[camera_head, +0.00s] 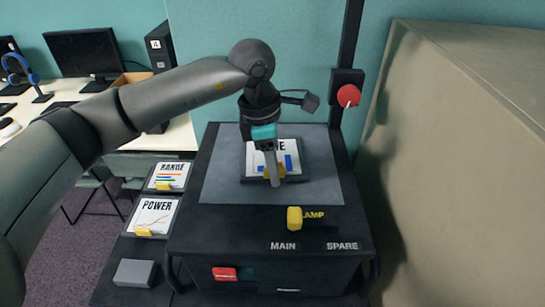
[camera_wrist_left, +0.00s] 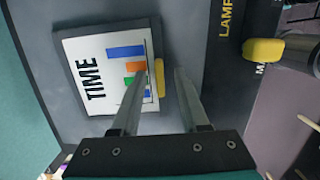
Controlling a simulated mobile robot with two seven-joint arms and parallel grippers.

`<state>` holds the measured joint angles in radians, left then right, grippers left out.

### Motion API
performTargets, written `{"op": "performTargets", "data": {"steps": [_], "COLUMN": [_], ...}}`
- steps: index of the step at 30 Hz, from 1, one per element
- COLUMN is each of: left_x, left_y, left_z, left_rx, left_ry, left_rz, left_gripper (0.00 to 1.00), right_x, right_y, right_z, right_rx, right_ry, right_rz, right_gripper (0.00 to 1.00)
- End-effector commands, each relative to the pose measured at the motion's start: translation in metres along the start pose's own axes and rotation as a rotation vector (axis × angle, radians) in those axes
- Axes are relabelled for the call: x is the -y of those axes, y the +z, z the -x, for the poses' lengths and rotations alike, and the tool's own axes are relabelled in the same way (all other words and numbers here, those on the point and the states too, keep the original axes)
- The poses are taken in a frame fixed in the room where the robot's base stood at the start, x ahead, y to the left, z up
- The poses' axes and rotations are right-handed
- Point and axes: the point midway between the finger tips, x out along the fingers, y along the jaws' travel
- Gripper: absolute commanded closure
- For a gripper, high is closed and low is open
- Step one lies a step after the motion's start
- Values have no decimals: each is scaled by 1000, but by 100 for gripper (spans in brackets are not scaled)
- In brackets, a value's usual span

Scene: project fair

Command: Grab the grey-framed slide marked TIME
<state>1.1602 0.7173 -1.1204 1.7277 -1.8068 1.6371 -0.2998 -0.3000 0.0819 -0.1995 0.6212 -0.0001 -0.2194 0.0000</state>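The TIME slide (camera_head: 258,158) lies on the grey top plate of the projector (camera_head: 220,180), partly hidden by my left gripper in the head view. In the left wrist view the TIME slide (camera_wrist_left: 90,80) shows whole lettering, colored bars, a dark grey frame and a yellow tab (camera_wrist_left: 160,78) on one edge. My left gripper (camera_head: 271,181) points down at that tab. In the left wrist view the left gripper (camera_wrist_left: 161,74) has its two fingers apart, with the tab between their tips. I cannot tell whether they touch it. My right gripper is not in view.
The RANGE slide (camera_head: 166,177) and POWER slide (camera_head: 154,217) sit on a side shelf at left, with a grey block (camera_head: 135,273) nearer. A yellow LAMP knob (camera_head: 294,218) is at the projector's front. A post with a red knob (camera_head: 348,96) rises behind. A beige panel (camera_head: 465,150) stands right.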

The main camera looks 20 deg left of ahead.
Motion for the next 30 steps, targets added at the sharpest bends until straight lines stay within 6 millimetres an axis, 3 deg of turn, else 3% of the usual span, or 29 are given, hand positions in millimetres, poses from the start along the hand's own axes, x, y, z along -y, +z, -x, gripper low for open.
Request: {"op": "performTargets", "data": {"steps": [1,11,30], "left_x": [0,0,0], "left_y": [0,0,0], "left_z": [0,1,1], "left_rx": [0,0,0], "left_ry": [0,0,1], "left_rz": [0,0,1], "left_gripper": [63,100,100], "right_x": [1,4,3], "right_y": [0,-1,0], "right_z": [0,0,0], "right_rx": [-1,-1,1], "right_ry": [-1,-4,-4], "right_rz": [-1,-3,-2], "right_gripper": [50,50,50]}}
